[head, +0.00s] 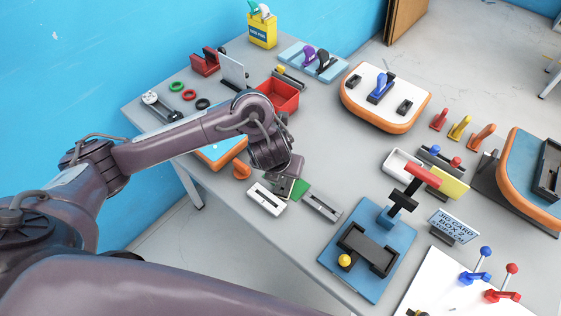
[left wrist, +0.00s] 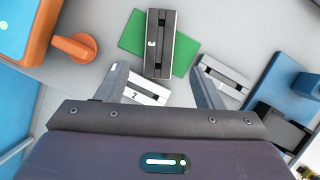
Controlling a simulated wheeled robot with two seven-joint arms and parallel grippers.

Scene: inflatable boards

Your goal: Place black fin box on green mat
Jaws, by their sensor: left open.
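In the left wrist view a black fin box (left wrist: 160,45) marked 3 lies across the green mat (left wrist: 187,58), its ends reaching past the mat's edges. My left gripper (left wrist: 158,77) is open, its two fingers apart and empty at the near end of the box. In the head view my left gripper (head: 285,188) is low over the table and covers most of the green mat (head: 302,188); the black fin box is hidden there. My right gripper is not in view.
A white fin box (head: 265,199) marked 2 and a grey fin box (head: 322,206) lie close beside the mat. An orange-edged board (head: 222,152) is to the left. A blue jig (head: 367,250) stands to the right. A red tray (head: 278,96) is behind my arm.

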